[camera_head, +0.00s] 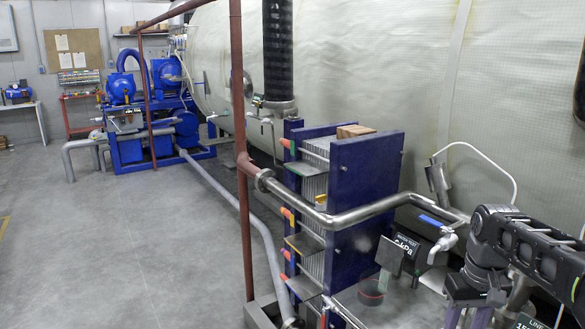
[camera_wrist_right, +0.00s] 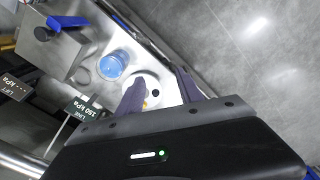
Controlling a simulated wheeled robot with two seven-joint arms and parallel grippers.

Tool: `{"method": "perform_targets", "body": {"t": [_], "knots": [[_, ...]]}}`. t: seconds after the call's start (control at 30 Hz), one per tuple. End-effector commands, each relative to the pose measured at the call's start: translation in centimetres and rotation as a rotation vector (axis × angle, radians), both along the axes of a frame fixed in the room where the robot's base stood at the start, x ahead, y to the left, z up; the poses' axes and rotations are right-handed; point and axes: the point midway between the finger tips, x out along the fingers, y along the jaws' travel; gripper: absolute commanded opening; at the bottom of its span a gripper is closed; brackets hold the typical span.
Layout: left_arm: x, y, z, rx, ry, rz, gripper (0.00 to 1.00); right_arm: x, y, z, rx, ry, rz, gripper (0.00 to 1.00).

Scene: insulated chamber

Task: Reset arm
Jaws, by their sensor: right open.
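My right arm comes in from the right in the head view. Its dark gripper (camera_head: 468,317) points down over the metal bench at the lower right, partly cut off by the bottom edge. In the right wrist view the two fingers of this gripper (camera_wrist_right: 161,76) are apart, with no object seen held between them. A pale round fitting on the metal plate lies below and between them. A blue round cap (camera_wrist_right: 113,65) is just left of the fingers. My left gripper is not in view.
A plate stack with blue end plates (camera_head: 365,180) and a steel pipe (camera_head: 345,215) stand left of my right arm. A blue-handled valve (camera_head: 432,221) and a pressure sign (camera_head: 406,245) are close by. The grey floor (camera_head: 130,240) at left is open.

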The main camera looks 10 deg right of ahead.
Motion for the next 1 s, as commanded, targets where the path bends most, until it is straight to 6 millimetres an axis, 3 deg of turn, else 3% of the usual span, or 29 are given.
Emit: {"method": "perform_targets", "body": {"t": [0.37, 0.57, 0.67, 0.77, 0.87, 1.0], "knots": [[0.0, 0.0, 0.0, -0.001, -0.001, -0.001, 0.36, 5.2, 0.8, -1.1, 0.006, -0.220, -0.009, 0.43], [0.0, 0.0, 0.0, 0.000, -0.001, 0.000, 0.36, 8.5, 3.8, -5.5, 0.055, -0.339, -0.006, 0.43], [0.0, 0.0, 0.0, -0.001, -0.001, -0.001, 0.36, 9.7, 6.7, -9.6, 0.102, -0.386, -0.005, 0.43], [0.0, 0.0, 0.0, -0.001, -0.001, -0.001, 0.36, 9.9, 10.8, -15.1, 0.162, -0.421, -0.014, 0.43], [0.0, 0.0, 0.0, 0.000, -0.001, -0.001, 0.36, 8.1, 15.7, -21.6, 0.227, -0.429, -0.038, 0.43], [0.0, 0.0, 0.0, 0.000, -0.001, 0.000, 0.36, 2.2, 21.9, -29.5, 0.292, -0.386, -0.077, 0.43]]}}
